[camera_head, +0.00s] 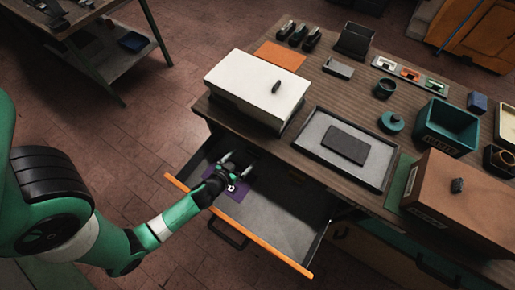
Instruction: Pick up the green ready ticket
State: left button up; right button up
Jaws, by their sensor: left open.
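A rack (422,80) at the back right of the bench holds small white, orange and green pieces in a row. The green piece (434,86), at the rack's right end, looks like the green ready ticket; it is too small to read. My left gripper (237,162) is open, inside or just above the pulled-out drawer (285,222), far to the left of the rack. A purple piece (239,190) with a white mark lies in the drawer beside and partly under the gripper. My right gripper is not in view.
A white-topped box (255,84) stands on the bench edge behind the gripper. A grey tray (322,122) with a dark pad, a teal bin (446,125) and a brown box (455,200) stand to the right. The drawer's right part is bare.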

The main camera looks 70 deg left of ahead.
aim_at(255, 150)
pick_arm(q)
jog(key=shift+w+a+f, duration=0.2)
jog(key=shift+w+f, duration=0.1)
jog(key=shift+w+a+f, duration=0.1)
jog(key=shift+w+a, duration=0.1)
jog(key=shift+w, duration=0.2)
jog(key=shift+w+a+f, duration=0.15)
jog(key=shift+w+f, duration=0.1)
jog(key=shift+f, duration=0.05)
jog(key=b+x, duration=0.1)
jog(key=x, duration=0.3)
jog(key=shift+w, duration=0.2)
jog(key=shift+s, duration=0.1)
jog(key=c, duration=1)
jog(key=shift+c, duration=0.2)
